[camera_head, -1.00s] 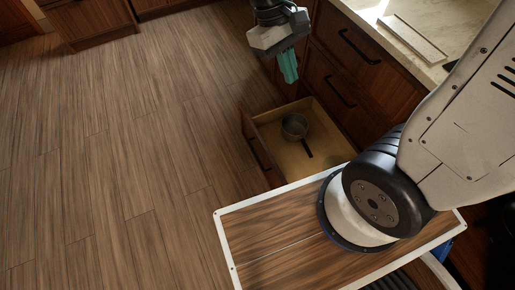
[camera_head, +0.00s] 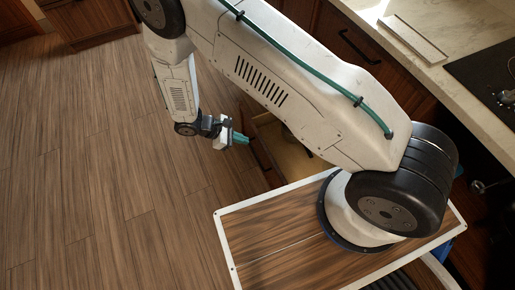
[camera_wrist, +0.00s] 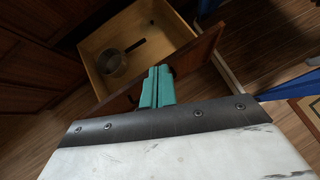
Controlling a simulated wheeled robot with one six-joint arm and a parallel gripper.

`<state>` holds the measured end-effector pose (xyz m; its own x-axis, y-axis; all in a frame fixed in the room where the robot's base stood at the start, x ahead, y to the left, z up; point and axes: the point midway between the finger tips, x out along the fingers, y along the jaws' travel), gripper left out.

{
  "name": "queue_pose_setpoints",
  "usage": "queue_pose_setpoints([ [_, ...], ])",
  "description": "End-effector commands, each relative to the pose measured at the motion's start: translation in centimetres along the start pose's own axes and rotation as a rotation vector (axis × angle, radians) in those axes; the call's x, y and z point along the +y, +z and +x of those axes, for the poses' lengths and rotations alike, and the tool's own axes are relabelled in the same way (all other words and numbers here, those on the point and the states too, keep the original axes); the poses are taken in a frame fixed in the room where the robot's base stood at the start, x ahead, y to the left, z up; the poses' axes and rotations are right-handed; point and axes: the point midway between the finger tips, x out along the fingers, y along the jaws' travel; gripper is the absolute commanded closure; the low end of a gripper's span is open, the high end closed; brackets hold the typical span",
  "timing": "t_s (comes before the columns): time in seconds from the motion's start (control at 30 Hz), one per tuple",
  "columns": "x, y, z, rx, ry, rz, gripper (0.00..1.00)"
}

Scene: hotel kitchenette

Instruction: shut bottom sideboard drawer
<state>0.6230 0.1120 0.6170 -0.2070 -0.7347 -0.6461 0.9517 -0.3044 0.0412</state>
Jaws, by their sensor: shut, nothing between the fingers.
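The bottom sideboard drawer (camera_head: 292,160) is pulled open, low near the floor. Its wooden front panel (camera_wrist: 205,48) and pale interior (camera_wrist: 95,42) show clearly in the wrist view. A metal pot (camera_wrist: 112,64) and a small dark strip lie inside. My gripper (camera_head: 242,138) has teal fingers, shut and empty, on the outer side of the drawer front. In the wrist view the fingertips (camera_wrist: 163,70) overlap the front panel's top edge; I cannot tell whether they touch it. My arm hides much of the drawer in the head view.
Closed dark wood drawers with black handles (camera_head: 357,47) are above, under a pale countertop (camera_head: 440,75) with a cutting board (camera_head: 412,38) and a black hob (camera_head: 490,75). Open wooden floor (camera_head: 90,170) lies to the left.

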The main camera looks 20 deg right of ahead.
Motion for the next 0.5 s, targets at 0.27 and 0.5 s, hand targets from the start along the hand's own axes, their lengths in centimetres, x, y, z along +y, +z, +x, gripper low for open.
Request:
queue_pose_setpoints([
  [0.27,-0.5,-9.6,7.0,-0.001,0.153,-0.218,1.0],
  [0.5,2.8,-13.3,6.0,0.089,0.264,-0.298,1.0],
])
